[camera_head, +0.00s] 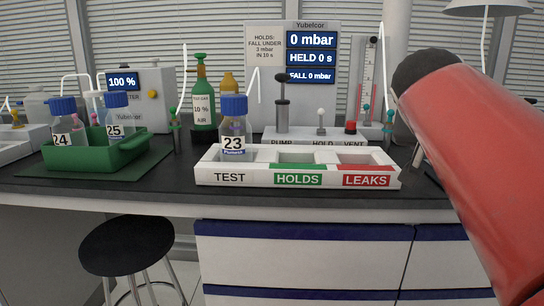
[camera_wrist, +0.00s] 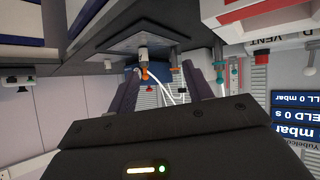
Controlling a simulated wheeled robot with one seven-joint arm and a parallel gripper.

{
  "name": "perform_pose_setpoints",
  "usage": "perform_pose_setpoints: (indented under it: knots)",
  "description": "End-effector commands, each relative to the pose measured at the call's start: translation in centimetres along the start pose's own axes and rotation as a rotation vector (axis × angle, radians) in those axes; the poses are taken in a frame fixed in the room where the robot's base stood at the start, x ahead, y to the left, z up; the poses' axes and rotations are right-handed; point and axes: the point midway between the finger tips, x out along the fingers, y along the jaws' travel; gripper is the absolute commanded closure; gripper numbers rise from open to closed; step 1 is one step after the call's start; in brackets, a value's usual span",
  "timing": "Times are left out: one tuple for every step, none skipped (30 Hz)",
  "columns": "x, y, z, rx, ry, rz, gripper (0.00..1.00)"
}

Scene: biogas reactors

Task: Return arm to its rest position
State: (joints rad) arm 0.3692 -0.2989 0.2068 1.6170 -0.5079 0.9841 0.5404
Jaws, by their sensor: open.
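My arm (camera_head: 470,150), red with a dark joint, rises across the right side of the head view; its gripper is outside that view. In the wrist view my gripper (camera_wrist: 162,72) has its two dark fingers apart with nothing held between them. Beyond the fingers are small valves with orange and teal parts and white tubing (camera_wrist: 178,97), some distance off. Bottle 23 (camera_head: 235,130), blue-capped, stands upright in the TEST compartment of the white three-part rack (camera_head: 212,168). The HOLDS (camera_head: 298,157) and LEAKS (camera_head: 362,158) compartments look empty.
Bottles 24 (camera_head: 63,125) and 25 (camera_head: 117,115) stand in a green tray (camera_head: 125,150) at left. A pressure panel (camera_head: 265,60) reads 0 mbar, with a pump and valves before it. A green bottle (camera_head: 203,100) stands behind. A black stool (camera_head: 140,245) is in front of the bench.

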Motion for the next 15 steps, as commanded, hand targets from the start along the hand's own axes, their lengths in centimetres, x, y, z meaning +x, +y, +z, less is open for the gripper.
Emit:
perform_pose_setpoints:
  knots:
    - [-0.2, -0.4, 1.7, -0.027, -0.024, -0.022, 0.50]
    - [-0.3, -0.6, 2.7, -0.042, -0.039, -0.035, 0.50]
    - [-0.3, -1.0, 4.2, -0.067, -0.062, -0.057, 0.50]
    - [-0.4, -1.2, 5.5, -0.085, -0.079, -0.073, 0.50]
    - [-0.4, -1.4, 6.8, -0.104, -0.100, -0.092, 0.50]
    - [-0.6, -1.8, 8.9, -0.132, -0.128, -0.120, 0.50]
    - [-0.7, -2.0, 10.6, -0.155, -0.151, -0.144, 0.50]
    - [-0.8, -2.2, 12.5, -0.179, -0.177, -0.170, 0.50]
    - [-1.0, -2.5, 15.2, -0.212, -0.212, -0.211, 0.50]
    - [-1.1, -2.6, 17.4, -0.237, -0.240, -0.243, 0.50]
    - [-1.3, -2.8, 19.5, -0.262, -0.266, -0.276, 0.50]
    - [-1.5, -2.9, 22.3, -0.292, -0.299, -0.318, 0.50]
    - [-1.6, -3.0, 24.1, -0.311, -0.322, -0.348, 0.50]
    - [-1.8, -3.0, 25.9, -0.328, -0.343, -0.376, 0.50]
    - [-1.9, -3.1, 28.0, -0.348, -0.367, -0.411, 0.50]
